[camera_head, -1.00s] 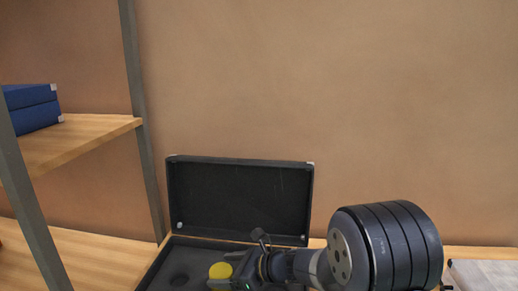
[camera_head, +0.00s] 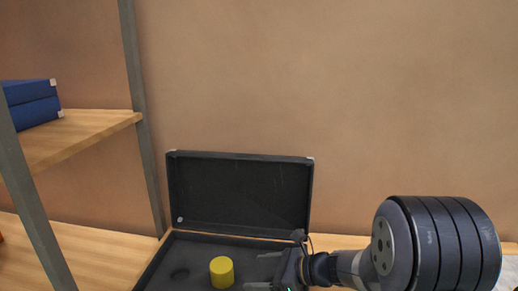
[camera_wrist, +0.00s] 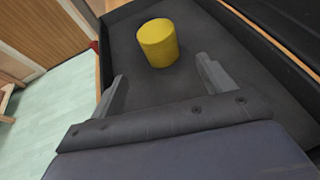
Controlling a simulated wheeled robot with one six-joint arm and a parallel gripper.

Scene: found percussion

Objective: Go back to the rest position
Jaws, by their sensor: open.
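My gripper (camera_head: 262,270) is open and empty, to the right of a yellow cylinder (camera_head: 222,271). The cylinder stands upright in the open black case (camera_head: 240,242), to the right of a round recess in its dark lining. In the wrist view my gripper (camera_wrist: 160,80) has its two fingers spread, with the yellow cylinder (camera_wrist: 157,43) beyond the tips and apart from them. The case's lid stands raised at the back. The front of the case is cut off in the head view.
A metal-framed wooden shelf (camera_head: 85,137) stands at the left with blue boxes (camera_head: 32,103) on it. A plain tan wall (camera_head: 330,100) rises behind the case. A pale green floor (camera_wrist: 50,120) shows at the left in the wrist view.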

